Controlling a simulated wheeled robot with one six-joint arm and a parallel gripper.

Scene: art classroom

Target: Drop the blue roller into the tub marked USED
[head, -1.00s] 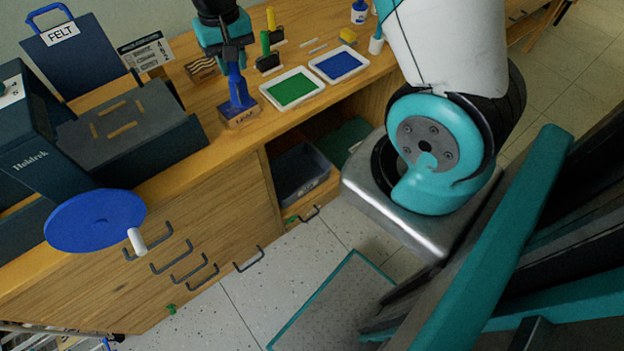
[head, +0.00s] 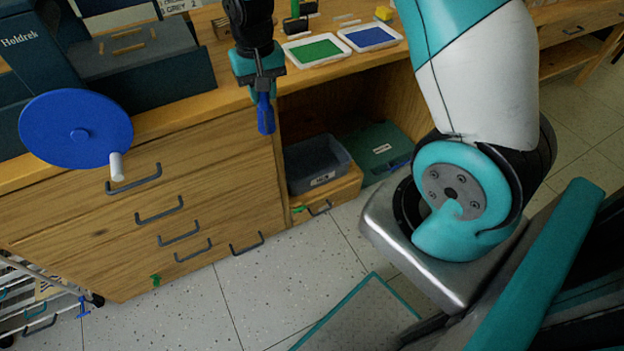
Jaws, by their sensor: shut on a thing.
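The blue roller (head: 265,114) hangs from my gripper (head: 259,84), which is shut on its upper part. It points downward in front of the cabinet's front, just beyond the counter edge, above and left of the open shelf. A dark grey open tub (head: 314,165) sits in the low open compartment, on a wooden base. It has a small pale label on its front, too small to read for sure. A green box (head: 386,150) with a white label stands to its right, and its label is also unreadable. The roller is apart from both.
Green (head: 313,50) and blue (head: 370,37) paint trays lie on the wooden counter (head: 190,110). A blue crank wheel (head: 75,128) with a white handle juts out at left. Drawer handles stick out from the cabinet front. The speckled floor in front is partly clear.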

